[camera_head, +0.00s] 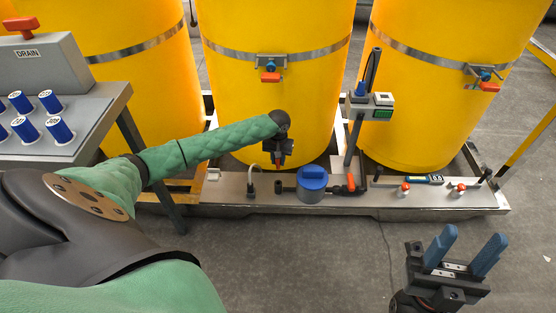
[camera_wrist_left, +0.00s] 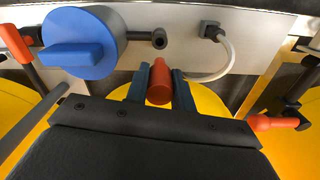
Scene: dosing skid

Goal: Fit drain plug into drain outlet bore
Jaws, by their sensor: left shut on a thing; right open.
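My left gripper (camera_head: 279,160) is shut on an orange-red drain plug, which shows between its fingers in the left wrist view (camera_wrist_left: 160,82). The plug is held apart from the skid, above and near a short dark pipe stub (camera_head: 279,187) beside the blue-capped pump (camera_head: 312,180). In the left wrist view the stub's round open end (camera_wrist_left: 160,38), which looks like the drain outlet bore, lies just beyond the plug's tip. My right gripper (camera_head: 465,252) is open and empty at the lower right, over the floor.
A dark connector with a pale cable (camera_wrist_left: 211,31) sits beside the stub. An orange-handled valve (camera_head: 350,183) is right of the pump. A meter post (camera_head: 354,140) and yellow tanks (camera_head: 276,35) stand behind.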

